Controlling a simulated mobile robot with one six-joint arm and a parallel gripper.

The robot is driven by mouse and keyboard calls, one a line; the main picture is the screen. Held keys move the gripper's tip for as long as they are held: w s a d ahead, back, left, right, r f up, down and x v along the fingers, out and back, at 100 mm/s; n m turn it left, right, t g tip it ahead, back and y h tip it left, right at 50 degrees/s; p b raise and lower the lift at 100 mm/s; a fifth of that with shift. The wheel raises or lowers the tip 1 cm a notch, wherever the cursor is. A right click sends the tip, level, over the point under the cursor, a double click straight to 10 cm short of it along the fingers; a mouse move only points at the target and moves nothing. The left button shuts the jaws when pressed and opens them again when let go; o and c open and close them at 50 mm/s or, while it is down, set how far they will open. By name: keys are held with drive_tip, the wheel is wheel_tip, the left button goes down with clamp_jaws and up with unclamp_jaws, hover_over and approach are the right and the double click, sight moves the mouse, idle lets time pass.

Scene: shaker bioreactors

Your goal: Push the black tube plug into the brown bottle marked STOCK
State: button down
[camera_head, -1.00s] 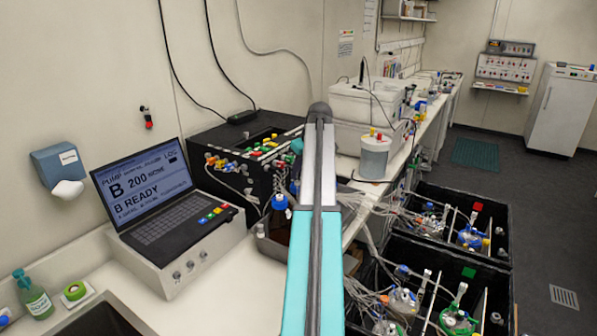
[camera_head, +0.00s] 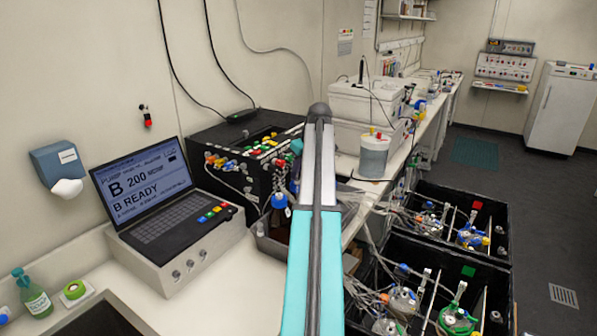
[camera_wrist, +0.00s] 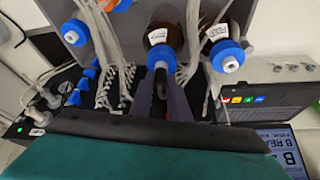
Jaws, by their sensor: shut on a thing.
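In the wrist view, my gripper (camera_wrist: 162,100) is shut on the black tube plug (camera_wrist: 160,84), which shows as a dark piece between the fingers. Its front end is at or very near the blue cap (camera_wrist: 159,52) of a brown bottle (camera_wrist: 166,22) with a white label. I cannot tell whether the plug is in the cap's opening. A second brown bottle (camera_wrist: 218,18) with a label and blue cap stands to the right. I cannot read either label for certain. In the head view, one blue-capped brown bottle (camera_head: 278,220) shows left of my arm, which hides my gripper.
A laptop-like pump controller (camera_head: 160,205) stands left of the bottles. A black box (camera_head: 215,150) with coloured connectors stands behind them. Pale tubing (camera_wrist: 193,45) hangs close beside the bottle in the wrist view. Black crates (camera_head: 400,250) with vessels are at right.

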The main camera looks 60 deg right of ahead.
drive_tip(key=shift+f, duration=0.15)
drive_tip(key=c, duration=1.6)
unclamp_jaws()
drive_tip(key=shift+b+v, duration=2.25)
drive_tip(key=shift+v, duration=4.7)
drive_tip(key=shift+f, duration=0.1)
